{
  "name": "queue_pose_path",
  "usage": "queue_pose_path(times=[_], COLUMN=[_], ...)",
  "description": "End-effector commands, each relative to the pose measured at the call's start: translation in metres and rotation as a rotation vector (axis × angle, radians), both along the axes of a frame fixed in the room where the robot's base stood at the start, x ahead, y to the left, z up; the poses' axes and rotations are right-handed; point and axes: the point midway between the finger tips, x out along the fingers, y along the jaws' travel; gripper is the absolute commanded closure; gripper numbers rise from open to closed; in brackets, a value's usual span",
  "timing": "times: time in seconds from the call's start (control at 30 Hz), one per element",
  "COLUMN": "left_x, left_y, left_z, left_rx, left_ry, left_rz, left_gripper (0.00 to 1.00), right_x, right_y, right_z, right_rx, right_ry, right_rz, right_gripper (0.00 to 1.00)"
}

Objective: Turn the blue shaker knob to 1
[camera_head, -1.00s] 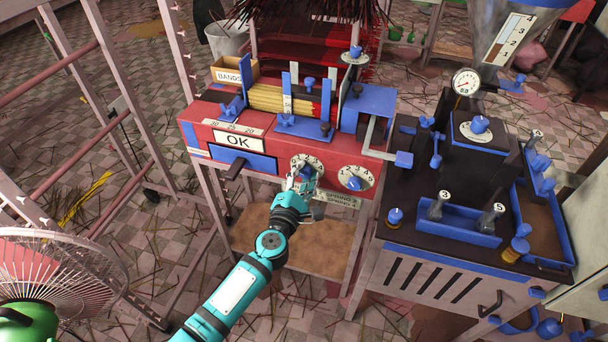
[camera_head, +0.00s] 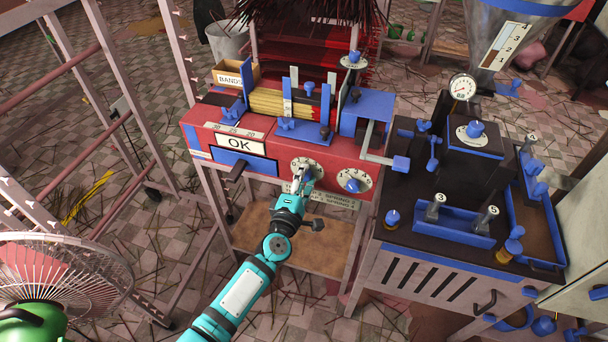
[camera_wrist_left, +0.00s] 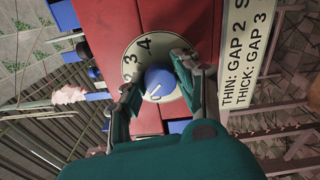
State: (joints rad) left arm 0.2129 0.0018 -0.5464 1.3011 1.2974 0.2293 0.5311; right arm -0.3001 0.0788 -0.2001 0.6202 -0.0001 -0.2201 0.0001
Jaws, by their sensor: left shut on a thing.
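The red machine (camera_head: 283,150) has two white dials on its front, a left dial (camera_head: 297,163) and a right dial with a blue knob (camera_head: 352,185). My left gripper (camera_head: 303,183) is at the left dial and covers most of its knob in the head view. In the left wrist view my left gripper (camera_wrist_left: 160,90) has its fingers on both sides of a blue knob (camera_wrist_left: 160,78), shut on it. The numbers 4, 3 and 2 show on that dial (camera_wrist_left: 146,50); a white mark on the knob points to the lower left. Fingers hide part of the dial. My right gripper is out of view.
A label plate (camera_head: 335,201) hangs just under the dials; it also shows in the left wrist view (camera_wrist_left: 245,60). A dark machine (camera_head: 400,245) with blue parts stands to the right. A fan (camera_head: 60,275) stands at the lower left.

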Motion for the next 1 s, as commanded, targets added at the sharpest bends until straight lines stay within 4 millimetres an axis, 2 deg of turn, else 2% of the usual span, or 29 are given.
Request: queue_pose_path(times=[0.33, 0.8, 0.83, 1.0], left_x=[-0.0005, -0.0006, -0.0006, -0.0004], left_y=[0.0, 0.0, 0.0, 0.0], left_z=[-0.0014, -0.0022, -0.0022, -0.0016], left_rx=[0.119, 0.131, 0.131, 0.13], left_ry=[-0.035, -0.039, -0.039, -0.04], left_rz=[0.0, 0.0, 0.0, 0.0], left_gripper=[1.0, 1.0, 0.65, 0.46], right_x=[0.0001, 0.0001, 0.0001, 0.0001], right_y=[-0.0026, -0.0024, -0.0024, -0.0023], right_z=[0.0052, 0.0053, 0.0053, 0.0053], right_rx=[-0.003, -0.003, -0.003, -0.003], right_ry=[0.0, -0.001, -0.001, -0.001], right_rz=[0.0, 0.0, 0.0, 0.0], right_gripper=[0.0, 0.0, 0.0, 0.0])
